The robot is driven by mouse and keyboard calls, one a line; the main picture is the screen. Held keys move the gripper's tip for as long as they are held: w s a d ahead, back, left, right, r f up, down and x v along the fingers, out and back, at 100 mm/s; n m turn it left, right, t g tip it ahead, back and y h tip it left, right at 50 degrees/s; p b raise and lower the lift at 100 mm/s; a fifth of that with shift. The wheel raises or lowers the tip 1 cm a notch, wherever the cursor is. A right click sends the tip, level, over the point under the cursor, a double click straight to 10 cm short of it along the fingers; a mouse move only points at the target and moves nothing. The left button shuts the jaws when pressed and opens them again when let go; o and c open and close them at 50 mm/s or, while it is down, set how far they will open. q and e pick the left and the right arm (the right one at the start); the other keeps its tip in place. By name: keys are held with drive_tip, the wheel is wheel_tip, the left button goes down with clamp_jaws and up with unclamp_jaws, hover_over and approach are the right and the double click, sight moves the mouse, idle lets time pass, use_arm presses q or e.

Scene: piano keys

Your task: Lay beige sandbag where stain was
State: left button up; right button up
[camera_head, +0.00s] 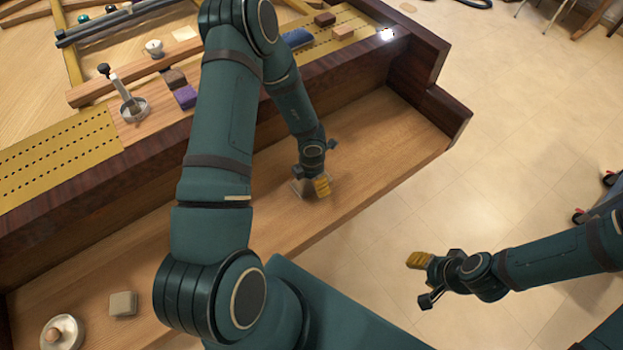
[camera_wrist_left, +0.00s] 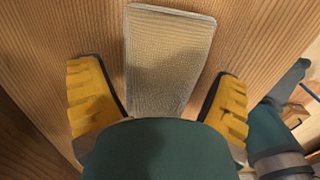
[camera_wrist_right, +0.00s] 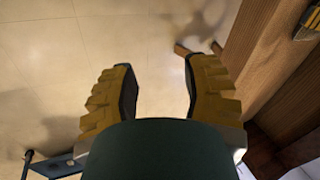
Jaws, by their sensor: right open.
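A small beige square pad (camera_head: 123,303), which looks like the sandbag, lies flat on the wooden keybed (camera_head: 390,140) at the lower left. No stain is seen. My left gripper (camera_head: 318,187) is over the middle of the keybed, far from the beige pad. In the left wrist view its yellow fingers (camera_wrist_left: 160,100) are spread apart. My right gripper (camera_head: 418,260) is open and empty over the floor, in front of the keybed.
A round metal dish with a wooden knob (camera_head: 61,333) stands beside the beige pad. A raised dark rail (camera_head: 120,165) runs behind the keybed. The keybed's right end is clear.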

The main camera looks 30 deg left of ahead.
use_arm(q)
wheel_tip(320, 180, up, 12)
drive_tip(key=p, duration=0.4)
drive_tip(key=shift+f, duration=0.2)
drive_tip(key=shift+r+p, duration=0.35)
drive_tip(key=m, duration=0.3)
drive_tip(key=shift+s+d+f, duration=0.25)
drive_tip(key=shift+d+f, duration=0.05)
drive_tip(key=shift+d, duration=0.1)
drive_tip(key=s+d+m+t+h, duration=0.1)
drive_tip(key=s+d+m, duration=0.3)
drive_tip(key=d+m, duration=0.4)
drive_tip(key=s+d+f+m+t+h, duration=0.1)
drive_tip(key=s+d+m, duration=0.3)
drive_tip(key=m, duration=1.4)
drive_tip(key=d+h, duration=0.1)
drive_tip(key=d, duration=0.3)
drive_tip(key=shift+d+h, duration=0.2)
drive_tip(key=shift+h, duration=0.2)
use_arm(e)
drive_tip(key=shift+t, duration=0.3)
drive_tip(key=r, duration=0.1)
drive_tip(key=w+r, duration=0.1)
drive_tip(key=r, duration=0.2)
drive_tip(key=shift+w+d+r, duration=0.15)
drive_tip(key=shift+w+r, duration=0.1)
drive_tip(key=shift+r, duration=0.1)
use_arm(q)
drive_tip(key=shift+f, duration=0.1)
